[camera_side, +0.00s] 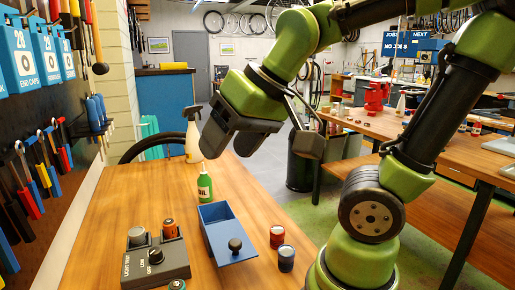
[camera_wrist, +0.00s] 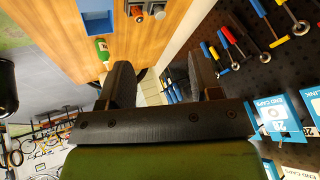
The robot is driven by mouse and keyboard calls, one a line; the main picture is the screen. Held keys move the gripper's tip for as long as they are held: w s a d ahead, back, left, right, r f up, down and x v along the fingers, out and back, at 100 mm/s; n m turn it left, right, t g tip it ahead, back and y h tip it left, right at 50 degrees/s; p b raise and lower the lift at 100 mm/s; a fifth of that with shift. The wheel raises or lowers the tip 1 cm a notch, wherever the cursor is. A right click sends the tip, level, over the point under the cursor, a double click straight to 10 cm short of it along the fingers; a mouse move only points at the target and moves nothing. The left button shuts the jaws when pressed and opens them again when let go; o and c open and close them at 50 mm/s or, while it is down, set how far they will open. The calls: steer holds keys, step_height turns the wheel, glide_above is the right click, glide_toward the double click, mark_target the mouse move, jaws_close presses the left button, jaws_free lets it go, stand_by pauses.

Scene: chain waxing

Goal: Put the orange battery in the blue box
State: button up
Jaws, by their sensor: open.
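The orange battery (camera_side: 169,228) stands upright in the grey light tester (camera_side: 165,272) on the wooden bench. The open blue box (camera_side: 215,231), with a dark round knob on its near end, is just right of the tester. Its inside looks empty from here. In the wrist view the blue box (camera_wrist: 97,20) is cut off by the top edge, with the tester beside it. My gripper (camera_side: 262,143) is open and empty, high above the far part of the bench, away from the battery and the box. Its two fingers also show spread in the wrist view (camera_wrist: 163,82).
A green oil bottle (camera_side: 204,185) stands just behind the box, and a white spray bottle (camera_side: 193,140) farther back. Tools hang on the left wall.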

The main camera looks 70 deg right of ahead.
steer(key=shift+o, duration=0.4)
steer(key=shift+t+y, duration=0.3)
steer(key=shift+y, duration=0.2)
steer(key=s, duration=0.1)
steer(key=s+a, duration=0.1)
steer(key=s, duration=0.3)
steer(key=shift+a, duration=0.4)
steer(key=shift+w, duration=0.1)
steer(key=shift+w, duration=0.1)
